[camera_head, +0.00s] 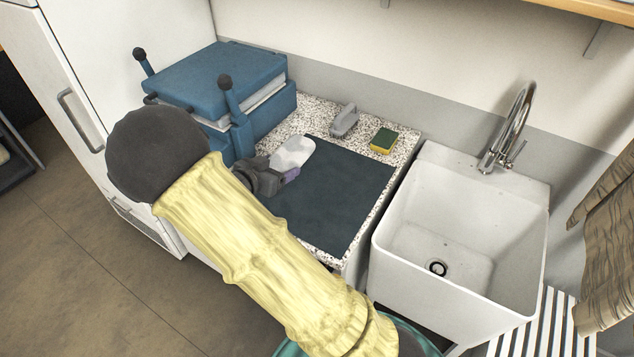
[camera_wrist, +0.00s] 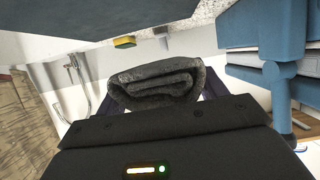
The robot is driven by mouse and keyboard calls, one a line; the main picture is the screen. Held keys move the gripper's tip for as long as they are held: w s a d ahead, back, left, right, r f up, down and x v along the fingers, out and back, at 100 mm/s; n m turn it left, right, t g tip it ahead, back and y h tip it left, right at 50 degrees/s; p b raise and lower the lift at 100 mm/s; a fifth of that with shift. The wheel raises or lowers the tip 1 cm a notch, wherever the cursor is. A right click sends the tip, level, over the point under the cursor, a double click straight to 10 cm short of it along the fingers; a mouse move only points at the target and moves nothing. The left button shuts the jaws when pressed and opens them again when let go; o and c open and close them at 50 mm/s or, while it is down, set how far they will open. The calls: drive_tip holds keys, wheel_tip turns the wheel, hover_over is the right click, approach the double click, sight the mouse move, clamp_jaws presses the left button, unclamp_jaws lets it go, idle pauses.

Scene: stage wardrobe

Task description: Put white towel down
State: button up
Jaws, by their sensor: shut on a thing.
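The white towel (camera_head: 293,152) is a small folded bundle, pale with grey patches in the head view. My gripper (camera_head: 284,173) is shut on it at the left part of the dark mat (camera_head: 335,190) on the speckled counter. In the wrist view the towel (camera_wrist: 155,82) looks dark grey, with folded layers between the fingers of my gripper (camera_wrist: 160,98). It seems to be held off the counter, but I cannot tell how far. My wrist hides part of the mat's left edge.
A blue press (camera_head: 220,80) with black-knobbed levers stands left of the towel. A grey brush-like object (camera_head: 344,121) and a yellow-green sponge (camera_head: 383,140) lie behind the mat. A white sink (camera_head: 460,235) with a tap (camera_head: 511,130) is at right. The visible mat is clear.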

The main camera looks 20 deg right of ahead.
drive_tip(key=shift+s, duration=0.25)
drive_tip(key=shift+s+d+f, duration=0.1)
drive_tip(key=shift+d+f, duration=0.05)
drive_tip(key=shift+f, duration=0.2)
hover_over(283, 200)
wheel_tip(283, 200, down, 5)
drive_tip(key=shift+f, duration=0.1)
drive_tip(key=shift+f, duration=2)
drive_tip(key=shift+f, duration=0.15)
drive_tip(key=o, duration=1)
drive_tip(key=shift+c, duration=0.2)
